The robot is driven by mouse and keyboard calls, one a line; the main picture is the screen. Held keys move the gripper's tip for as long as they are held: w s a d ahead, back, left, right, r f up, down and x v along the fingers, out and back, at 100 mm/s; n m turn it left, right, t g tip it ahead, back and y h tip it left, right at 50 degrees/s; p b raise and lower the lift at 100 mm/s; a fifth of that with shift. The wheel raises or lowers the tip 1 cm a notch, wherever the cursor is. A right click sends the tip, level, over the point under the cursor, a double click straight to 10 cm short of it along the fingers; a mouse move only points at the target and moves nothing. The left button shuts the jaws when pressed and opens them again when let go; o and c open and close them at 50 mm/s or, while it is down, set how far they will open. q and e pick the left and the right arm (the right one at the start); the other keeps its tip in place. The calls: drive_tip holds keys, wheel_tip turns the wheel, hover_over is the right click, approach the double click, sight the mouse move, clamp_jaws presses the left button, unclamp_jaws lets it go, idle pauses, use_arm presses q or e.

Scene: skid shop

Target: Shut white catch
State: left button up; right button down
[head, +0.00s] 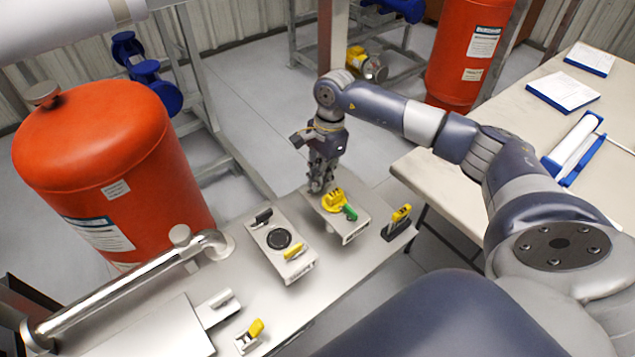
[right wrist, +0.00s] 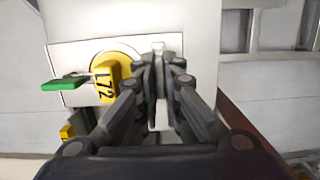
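A metal plate (head: 352,228) on the bench bears a yellow knob (head: 333,199) and a green lever (head: 350,211). In the right wrist view the knob, marked L72 (right wrist: 104,82), and the green lever (right wrist: 65,84) lie left of my fingers. A small pale catch (right wrist: 158,47) shows at the plate's far edge, just beyond the fingertips; most of it is hidden. My right gripper (head: 320,184) points down at this far end. In its own view its fingers (right wrist: 161,75) stand close together with a narrow pale gap; their grip is unclear. My left gripper is out of view.
A second plate (head: 296,270) with black and yellow levers lies left of it. A yellow-handled piece (head: 400,215) stands right. A white lever (head: 220,303) and small yellow catch (head: 252,330) sit nearer. A red tank (head: 95,160) and pipe (head: 110,290) bound the left.

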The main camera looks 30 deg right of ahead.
drive_tip(key=shift+f+n+b, duration=0.15)
drive_tip(key=shift+n+b, duration=0.15)
drive_tip(key=shift+b, duration=0.15)
drive_tip(key=shift+n+b, duration=0.65)
drive_tip(key=shift+n, duration=0.15)
drive_tip(key=shift+n+b, duration=0.35)
drive_tip(key=shift+n, duration=0.25)
